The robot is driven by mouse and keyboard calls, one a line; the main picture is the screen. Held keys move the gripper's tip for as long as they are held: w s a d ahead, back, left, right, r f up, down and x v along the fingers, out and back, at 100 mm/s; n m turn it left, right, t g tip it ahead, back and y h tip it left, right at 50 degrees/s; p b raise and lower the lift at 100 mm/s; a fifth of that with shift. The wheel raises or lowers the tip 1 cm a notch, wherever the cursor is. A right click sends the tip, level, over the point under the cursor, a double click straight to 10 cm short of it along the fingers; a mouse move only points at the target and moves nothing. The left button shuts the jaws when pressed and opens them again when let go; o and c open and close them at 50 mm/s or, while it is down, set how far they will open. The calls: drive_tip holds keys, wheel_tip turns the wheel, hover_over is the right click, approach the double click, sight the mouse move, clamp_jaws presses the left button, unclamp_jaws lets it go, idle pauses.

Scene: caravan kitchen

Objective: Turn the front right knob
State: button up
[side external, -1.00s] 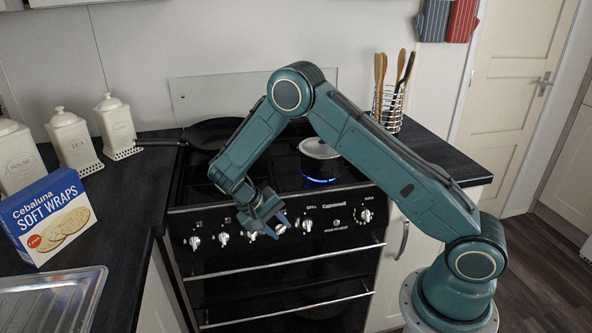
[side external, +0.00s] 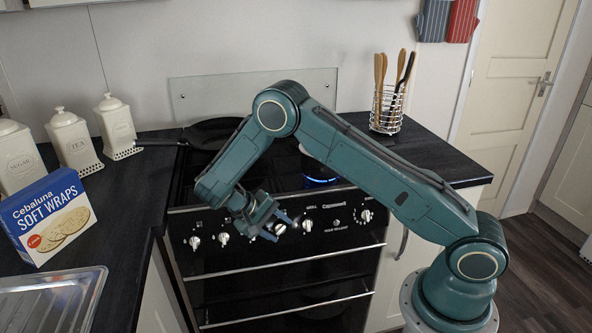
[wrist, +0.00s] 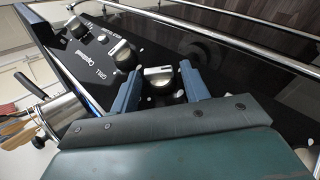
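The black stove front (side external: 290,255) carries a row of silver knobs. My gripper (side external: 277,226) is at the middle of this row in the side view. In the wrist view, my gripper's (wrist: 159,72) two blue fingers are apart, one on each side of a silver knob (wrist: 158,75). A gap shows between the knob and each finger. The same knob (side external: 279,229) is partly covered by the fingers in the side view. Other knobs stand to its right, one close by (side external: 307,225) and one farther off (side external: 366,215). I cannot read which burner each knob serves.
A blue flame (side external: 320,181) burns on the hob under a pot mostly hidden by my arm. A pan (side external: 212,132) stands at the back left. Two oven rails (side external: 300,257) run below the knobs. A utensil rack (side external: 386,110) stands on the right counter.

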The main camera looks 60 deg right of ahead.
drive_tip(key=shift+a+r, duration=0.1)
idle(0.3)
drive_tip(key=shift+v, duration=3.65)
drive_tip(key=s+a+f+n+t+h, duration=0.1)
drive_tip(key=s+a+n+t, duration=0.3)
drive_tip(key=n, duration=0.6)
drive_tip(key=s+a+f+n+t+h, duration=0.1)
drive_tip(key=s+a+n+t+h, duration=0.3)
drive_tip(key=s+n+t, duration=0.4)
drive_tip(key=shift+f+n+t+h, duration=0.3)
drive_tip(key=shift+n+t, duration=0.1)
drive_tip(key=shift+n, duration=0.7)
drive_tip(key=shift+w+d, duration=0.1)
drive_tip(key=shift+d, duration=0.1)
drive_tip(key=shift+x, duration=6.75)
